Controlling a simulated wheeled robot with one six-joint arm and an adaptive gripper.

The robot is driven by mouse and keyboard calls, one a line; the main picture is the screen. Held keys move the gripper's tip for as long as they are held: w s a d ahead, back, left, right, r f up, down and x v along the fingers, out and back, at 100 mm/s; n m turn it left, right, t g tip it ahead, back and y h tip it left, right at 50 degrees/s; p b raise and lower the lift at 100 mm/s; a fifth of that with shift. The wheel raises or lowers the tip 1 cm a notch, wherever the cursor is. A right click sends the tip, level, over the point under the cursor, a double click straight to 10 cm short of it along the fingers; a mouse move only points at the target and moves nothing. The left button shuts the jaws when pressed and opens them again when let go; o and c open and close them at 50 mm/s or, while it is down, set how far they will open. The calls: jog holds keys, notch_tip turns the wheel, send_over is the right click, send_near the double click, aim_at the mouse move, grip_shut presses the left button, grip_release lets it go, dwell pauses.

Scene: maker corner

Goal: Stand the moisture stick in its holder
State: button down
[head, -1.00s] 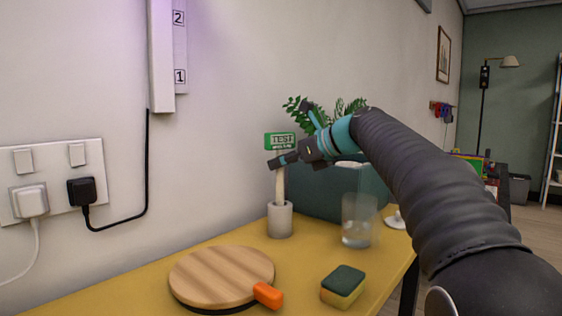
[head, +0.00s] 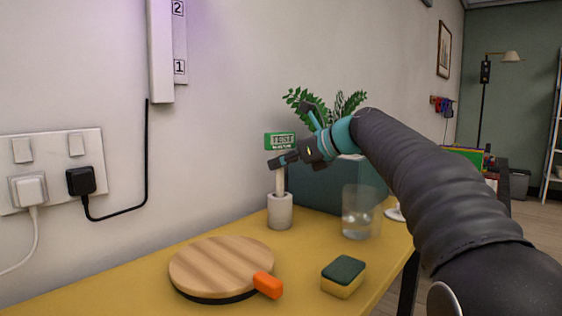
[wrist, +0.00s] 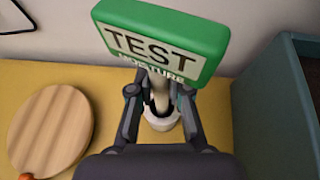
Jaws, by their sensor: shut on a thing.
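The moisture stick has a green head marked TEST (head: 281,141) and a pale stem (head: 280,184). The green head (wrist: 165,40) shows close up in the wrist view. My gripper (head: 284,160) is shut on the stick just below its head; the fingertips (wrist: 159,103) also show in the wrist view. The holder, a light grey cup (head: 280,213), stands upright on the table directly below. The stem points down, nearly upright, and its lower end appears inside the cup's mouth. The cup (wrist: 161,122) is partly hidden in the wrist view, so the stem's depth cannot be told.
A teal planter box (head: 330,188) stands right behind the holder, with a clear glass (head: 358,212) to its right. A round wooden board (head: 222,264) with an orange handle and a sponge (head: 344,276) lie in front on the yellow table (head: 120,288). The wall is close behind.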

jog(key=shift+f, duration=0.5)
dwell(0.4)
jog(key=c, duration=1)
grip_release()
